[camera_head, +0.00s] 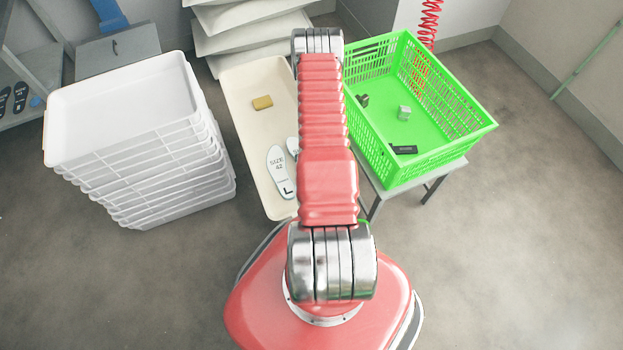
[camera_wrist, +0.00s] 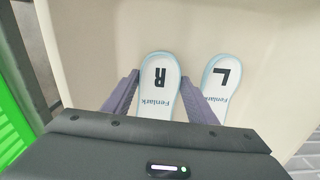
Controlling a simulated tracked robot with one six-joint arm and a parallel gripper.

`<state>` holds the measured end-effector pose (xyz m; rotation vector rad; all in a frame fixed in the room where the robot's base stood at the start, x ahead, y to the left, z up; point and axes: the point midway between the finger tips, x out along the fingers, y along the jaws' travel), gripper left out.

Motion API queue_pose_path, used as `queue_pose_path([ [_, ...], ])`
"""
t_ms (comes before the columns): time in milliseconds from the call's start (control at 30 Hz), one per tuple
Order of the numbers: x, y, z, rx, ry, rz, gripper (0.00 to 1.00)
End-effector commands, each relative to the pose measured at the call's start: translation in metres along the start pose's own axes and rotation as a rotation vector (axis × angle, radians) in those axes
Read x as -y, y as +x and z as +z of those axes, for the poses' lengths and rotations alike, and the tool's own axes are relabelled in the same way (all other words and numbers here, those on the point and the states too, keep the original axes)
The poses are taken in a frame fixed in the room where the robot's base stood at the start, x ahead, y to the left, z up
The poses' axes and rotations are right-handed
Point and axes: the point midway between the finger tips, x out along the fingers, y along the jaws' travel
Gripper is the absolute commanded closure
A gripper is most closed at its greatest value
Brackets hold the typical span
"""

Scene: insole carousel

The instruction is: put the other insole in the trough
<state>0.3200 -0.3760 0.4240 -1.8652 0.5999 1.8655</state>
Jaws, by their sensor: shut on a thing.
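The trough (camera_head: 240,115) is a long cream tray in the head view, partly behind my arm. An insole marked L, size 42 (camera_head: 281,172), lies in it; it shows right of my gripper in the wrist view (camera_wrist: 221,88). My gripper (camera_wrist: 160,80) is shut on a white, blue-edged insole marked R (camera_wrist: 160,92), with a finger on each side. The R insole is beside the L insole, over or on the trough floor; I cannot tell whether it touches. In the head view my arm hides my gripper and most of the R insole (camera_head: 293,146).
A green crate (camera_head: 467,139) with a few small objects stands on a stand at right. Stacked white trays (camera_head: 135,155) stand at left. Pale trays (camera_head: 245,20) are stacked behind the trough.

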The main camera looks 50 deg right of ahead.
Motion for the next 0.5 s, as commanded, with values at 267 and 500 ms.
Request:
queue_pose_path([
  [267,0.0,0.022,-0.001,-0.001,-0.001,0.0,0.7],
  [500,0.0,0.021,0.0,0.0,-0.001,0.0,0.45],
])
